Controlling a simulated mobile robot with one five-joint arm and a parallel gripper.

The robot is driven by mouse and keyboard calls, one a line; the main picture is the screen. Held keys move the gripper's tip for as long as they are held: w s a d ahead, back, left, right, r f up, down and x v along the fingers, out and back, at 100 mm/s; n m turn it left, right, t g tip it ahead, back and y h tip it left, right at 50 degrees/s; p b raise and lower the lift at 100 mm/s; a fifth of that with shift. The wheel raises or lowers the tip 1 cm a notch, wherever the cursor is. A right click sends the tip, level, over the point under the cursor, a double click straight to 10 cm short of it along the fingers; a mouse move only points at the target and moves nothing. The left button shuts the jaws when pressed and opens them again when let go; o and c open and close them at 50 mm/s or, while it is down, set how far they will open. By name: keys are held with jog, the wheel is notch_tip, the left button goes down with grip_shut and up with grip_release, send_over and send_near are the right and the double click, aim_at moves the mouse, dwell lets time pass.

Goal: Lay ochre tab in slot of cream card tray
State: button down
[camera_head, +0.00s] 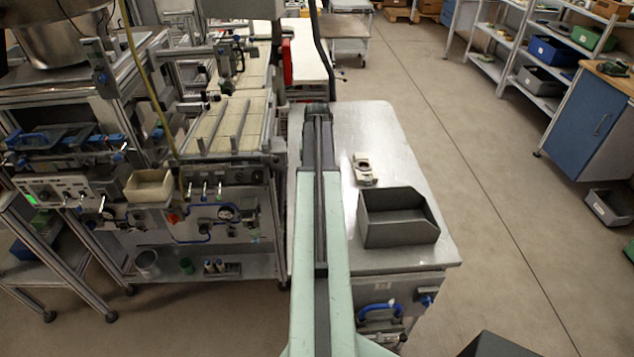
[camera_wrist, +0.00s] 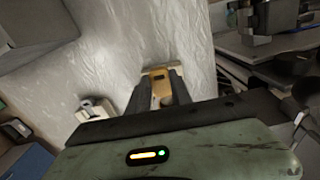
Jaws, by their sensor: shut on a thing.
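My gripper (camera_wrist: 162,88) is shut on the ochre tab (camera_wrist: 160,84), which shows between the two dark fingers in the wrist view. A pale cream strip (camera_wrist: 161,67) shows just past the tab at the fingertips; it may be part of the cream card tray. I cannot tell whether the tab touches it or sits in a slot. My own arm hides the gripper and tab in the head view.
A small cream item with a round part (camera_head: 364,168) stands on the metal table (camera_head: 375,125); it also shows left of my gripper in the wrist view (camera_wrist: 95,106). An open dark grey bin (camera_head: 398,220) stands nearer. Machinery fills the left.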

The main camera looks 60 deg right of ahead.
jog(key=shift+a+f+b, duration=0.1)
jog(key=shift+f+b, duration=1.15)
jog(key=shift+f, duration=0.8)
jog(key=c, duration=1.1)
grip_release()
jog(key=shift+c, duration=0.2)
jog(key=shift+r, duration=0.15)
notch_tip(320, 180, up, 13)
jog(key=p, duration=1.3)
